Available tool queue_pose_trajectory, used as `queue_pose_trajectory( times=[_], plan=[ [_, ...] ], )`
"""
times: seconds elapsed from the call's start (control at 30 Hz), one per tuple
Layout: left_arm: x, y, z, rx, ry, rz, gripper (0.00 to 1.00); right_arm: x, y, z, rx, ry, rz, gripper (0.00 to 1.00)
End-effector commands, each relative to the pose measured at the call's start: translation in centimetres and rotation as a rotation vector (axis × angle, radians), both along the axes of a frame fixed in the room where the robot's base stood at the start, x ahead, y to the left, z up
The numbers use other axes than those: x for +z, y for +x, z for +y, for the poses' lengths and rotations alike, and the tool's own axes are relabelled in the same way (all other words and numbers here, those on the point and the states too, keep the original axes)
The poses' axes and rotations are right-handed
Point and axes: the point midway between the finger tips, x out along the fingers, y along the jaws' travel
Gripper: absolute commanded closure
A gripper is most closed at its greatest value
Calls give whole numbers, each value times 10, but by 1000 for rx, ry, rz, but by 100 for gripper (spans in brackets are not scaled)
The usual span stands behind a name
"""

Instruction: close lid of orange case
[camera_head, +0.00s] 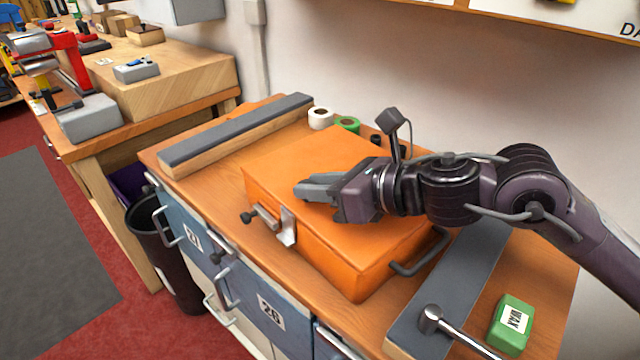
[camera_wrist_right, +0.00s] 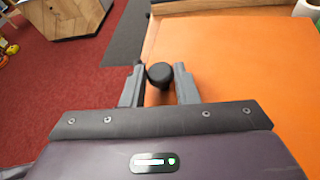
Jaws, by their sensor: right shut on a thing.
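The orange case (camera_head: 330,255) sits on the wooden bench with its lid (camera_head: 290,155) lying flat over it. I see no gap under the lid. A metal latch (camera_head: 287,228) and a dark-knobbed lever are on its front, and a grey handle (camera_head: 420,255) is on its right side. My right gripper (camera_head: 298,188) reaches in from the right over the lid, fingers toward its front left edge. In the right wrist view a black knob (camera_wrist_right: 159,75) sits between the fingers, at the lid's edge. My left gripper is out of view.
Grey-topped bars flank the case, one at the left (camera_head: 235,130) and one at the right (camera_head: 445,285). A hammer (camera_head: 432,318) and a green wax block (camera_head: 511,322) are at the front right. Tape rolls (camera_head: 321,118) stand behind. A shelf overhangs at the upper right.

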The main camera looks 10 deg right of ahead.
Motion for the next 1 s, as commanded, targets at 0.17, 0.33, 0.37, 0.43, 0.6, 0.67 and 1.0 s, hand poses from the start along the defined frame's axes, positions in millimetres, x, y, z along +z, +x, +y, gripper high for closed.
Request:
queue_pose_trajectory(
  times=[0.17, 0.33, 0.37, 0.43, 0.6, 0.67, 1.0],
  plan=[
    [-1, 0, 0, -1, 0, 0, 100, -6, -3, 2, 10, -5, 13, 100],
    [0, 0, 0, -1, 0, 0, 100, -5, -3, 2, 9, -5, 11, 57],
    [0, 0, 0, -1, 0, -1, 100, -5, -3, 2, 9, -4, 10, 53],
    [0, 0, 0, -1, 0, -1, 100, -4, -2, 2, 7, -5, 9, 52],
    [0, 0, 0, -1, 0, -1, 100, -3, -2, 1, 5, -3, 6, 52],
    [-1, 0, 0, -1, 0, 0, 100, -3, -2, 0, 5, -4, 5, 52],
    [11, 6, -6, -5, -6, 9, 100, 10, -25, -32, 1, -7, 4, 52]
  ],
)
